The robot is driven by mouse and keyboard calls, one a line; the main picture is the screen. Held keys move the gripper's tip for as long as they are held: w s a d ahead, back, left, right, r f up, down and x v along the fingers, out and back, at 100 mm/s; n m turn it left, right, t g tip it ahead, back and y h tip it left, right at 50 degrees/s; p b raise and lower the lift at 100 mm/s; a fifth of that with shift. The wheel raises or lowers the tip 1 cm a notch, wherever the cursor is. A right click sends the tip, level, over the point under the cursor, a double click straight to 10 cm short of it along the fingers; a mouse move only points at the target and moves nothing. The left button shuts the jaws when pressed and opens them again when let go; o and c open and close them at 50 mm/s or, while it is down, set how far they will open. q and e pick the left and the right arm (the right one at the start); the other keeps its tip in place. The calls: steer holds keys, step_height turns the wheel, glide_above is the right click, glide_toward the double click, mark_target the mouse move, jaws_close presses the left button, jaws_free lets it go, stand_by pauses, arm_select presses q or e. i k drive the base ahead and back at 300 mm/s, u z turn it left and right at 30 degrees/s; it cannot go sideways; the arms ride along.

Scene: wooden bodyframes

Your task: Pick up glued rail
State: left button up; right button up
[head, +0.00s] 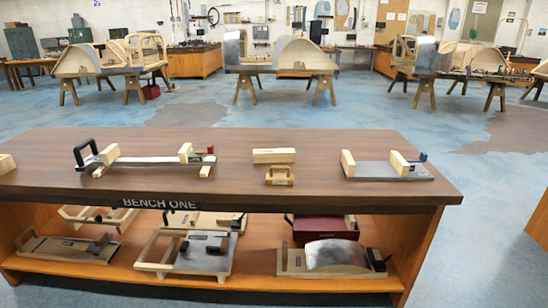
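Bench one (340,187) stands in front of me with a dark wooden top. A pale wooden bar (274,155) lies across its middle. To the left is a long metal fixture (145,161) with wooden blocks and a black handle. To the right is a metal plate fixture (386,170) with two wooden blocks. I cannot tell by sight which piece is the glued rail. Neither gripper is in view.
The lower shelf (255,279) holds several plate jigs and a dark red box (325,228). A pale block (6,164) lies at the bench top's left end. Wooden bodyframes (290,60) on trestles stand behind, across open blue floor.

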mark_target(280, 155)
steer(key=u, duration=0.05)
steer(key=i, duration=2)
steer(key=z, duration=0.05)
